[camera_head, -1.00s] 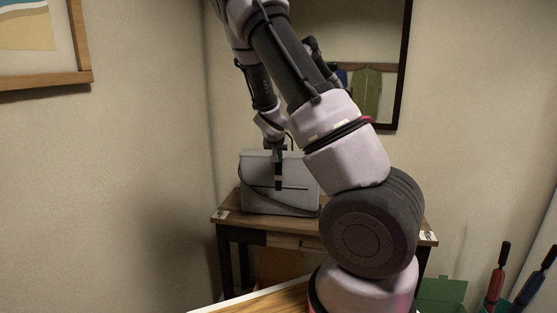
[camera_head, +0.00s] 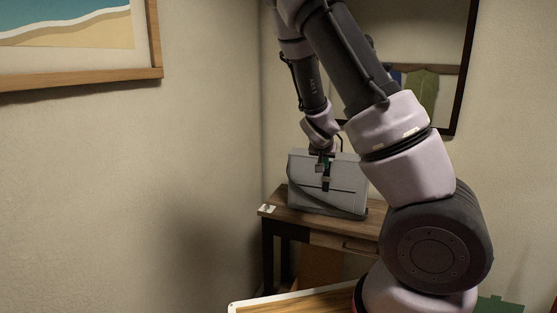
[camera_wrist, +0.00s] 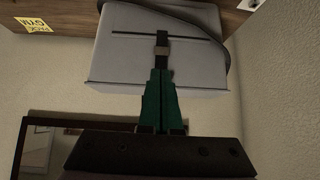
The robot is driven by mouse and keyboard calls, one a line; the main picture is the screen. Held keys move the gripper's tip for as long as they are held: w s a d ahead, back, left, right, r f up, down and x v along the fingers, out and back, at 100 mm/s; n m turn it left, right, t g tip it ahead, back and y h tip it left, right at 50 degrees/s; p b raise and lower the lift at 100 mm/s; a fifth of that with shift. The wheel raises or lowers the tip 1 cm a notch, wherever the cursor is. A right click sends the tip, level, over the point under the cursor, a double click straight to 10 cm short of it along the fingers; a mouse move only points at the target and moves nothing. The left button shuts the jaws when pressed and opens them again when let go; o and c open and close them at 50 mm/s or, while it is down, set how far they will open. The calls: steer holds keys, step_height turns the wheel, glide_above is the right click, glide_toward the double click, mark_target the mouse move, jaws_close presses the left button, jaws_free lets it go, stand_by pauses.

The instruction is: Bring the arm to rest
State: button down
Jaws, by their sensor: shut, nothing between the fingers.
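My gripper (camera_head: 322,164) is in front of the upper part of a grey bag (camera_head: 307,192) in the head view, with its fingers pointing down. In the wrist view my gripper (camera_wrist: 160,82) shows its green fingers together and empty. The grey bag (camera_wrist: 115,62) lies just beyond the fingertips there, with a dark strap and clasp. I cannot tell whether the fingers touch the bag. My arm crosses the right half of the head view, bent at a large dark joint.
The bag stands on a wooden side table (camera_head: 298,219) in the corner. A dark-framed mirror (camera_head: 466,70) hangs behind my arm. A framed beach picture (camera_head: 75,25) hangs on the left wall. A yellow note (camera_wrist: 39,22) shows in the wrist view. The lower left has open room before the wall.

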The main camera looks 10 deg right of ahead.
steer(key=s+a+r+n+y, duration=0.1)
steer(key=s+a+r+y, duration=0.2)
steer(key=s+r, duration=0.9)
steer(key=s+a+r+n+y, duration=0.1)
steer(key=s+a+r+y, duration=0.2)
steer(key=s+r, duration=0.9)
steer(key=s+a, duration=0.3)
steer(key=shift+s+a, duration=0.35)
